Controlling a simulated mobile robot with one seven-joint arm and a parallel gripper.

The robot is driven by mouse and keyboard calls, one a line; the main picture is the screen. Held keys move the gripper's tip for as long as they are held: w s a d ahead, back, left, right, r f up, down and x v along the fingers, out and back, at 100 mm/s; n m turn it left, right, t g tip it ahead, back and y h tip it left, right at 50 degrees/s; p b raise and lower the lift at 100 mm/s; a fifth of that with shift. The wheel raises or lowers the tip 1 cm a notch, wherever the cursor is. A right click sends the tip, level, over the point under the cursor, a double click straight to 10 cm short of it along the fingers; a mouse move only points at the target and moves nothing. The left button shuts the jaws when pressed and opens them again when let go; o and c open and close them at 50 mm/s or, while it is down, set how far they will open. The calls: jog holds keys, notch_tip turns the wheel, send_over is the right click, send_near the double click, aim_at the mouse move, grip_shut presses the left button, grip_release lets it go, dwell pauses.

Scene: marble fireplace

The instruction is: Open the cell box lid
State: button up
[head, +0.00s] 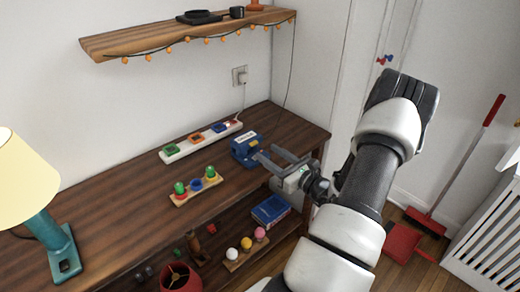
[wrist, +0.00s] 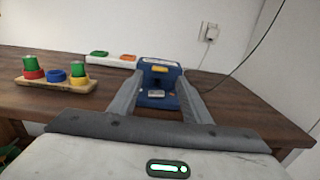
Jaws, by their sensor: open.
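The cell box (head: 243,151) is a small blue box with a pale label, standing on the wooden table near its right end. In the wrist view the cell box (wrist: 154,102) shows an upper blue part with a yellow piece and a lower blue part with a grey piece. I cannot tell for sure how far its lid is raised. My gripper (head: 266,154) is open, reaching in from the right with its fingertips close to the box. In the wrist view my gripper (wrist: 163,80) has its fingers either side of the box, with nothing held.
A white strip (head: 203,140) with coloured squares lies behind the box. A wooden rack (head: 196,190) with coloured rings and green pegs stands to the left. A lamp (head: 35,205) is at far left. A blue book (head: 271,210) lies on the shelf below.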

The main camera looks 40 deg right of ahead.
aim_at(248, 142)
jog(key=w, duration=0.5)
jog(key=shift+w+a, duration=0.2)
grip_shut()
